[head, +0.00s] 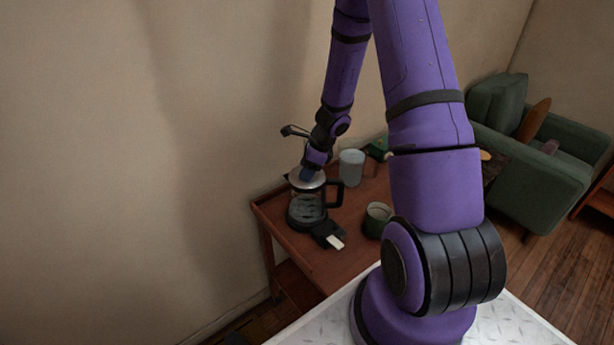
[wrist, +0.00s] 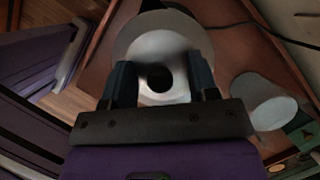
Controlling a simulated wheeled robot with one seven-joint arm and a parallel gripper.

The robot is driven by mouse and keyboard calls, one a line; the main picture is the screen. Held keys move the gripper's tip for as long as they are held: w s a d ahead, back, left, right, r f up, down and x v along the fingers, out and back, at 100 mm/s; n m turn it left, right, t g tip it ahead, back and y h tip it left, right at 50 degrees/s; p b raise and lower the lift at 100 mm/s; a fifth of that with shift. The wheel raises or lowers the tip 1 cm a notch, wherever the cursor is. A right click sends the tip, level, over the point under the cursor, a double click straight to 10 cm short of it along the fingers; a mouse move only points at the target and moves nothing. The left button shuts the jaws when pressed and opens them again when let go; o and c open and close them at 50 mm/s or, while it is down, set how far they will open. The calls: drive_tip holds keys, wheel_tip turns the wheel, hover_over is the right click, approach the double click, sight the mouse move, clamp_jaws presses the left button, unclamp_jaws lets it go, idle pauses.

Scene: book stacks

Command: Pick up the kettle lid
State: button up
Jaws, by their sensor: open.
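The glass kettle (head: 304,211) with a black handle and base stands near the left end of the wooden table. Its pale metal lid (head: 300,185) is on top. In the wrist view the lid (wrist: 160,45) shows as a light disc with a dark round spot, which looks like its knob (wrist: 157,78). My gripper (head: 308,175) points down at the top of the kettle. In the wrist view my gripper (wrist: 162,75) is open, with one finger on each side of the knob. I cannot tell whether the fingers touch it.
A grey cup (head: 351,168) stands right of the kettle, also in the wrist view (wrist: 272,106). A dark green mug (head: 377,219) and a black-and-white item (head: 328,236) are nearby on the table (head: 295,262). A wall rises behind; a green armchair (head: 530,170) stands right.

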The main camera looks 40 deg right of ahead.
clamp_jaws()
drive_tip(key=shift+r, duration=0.1)
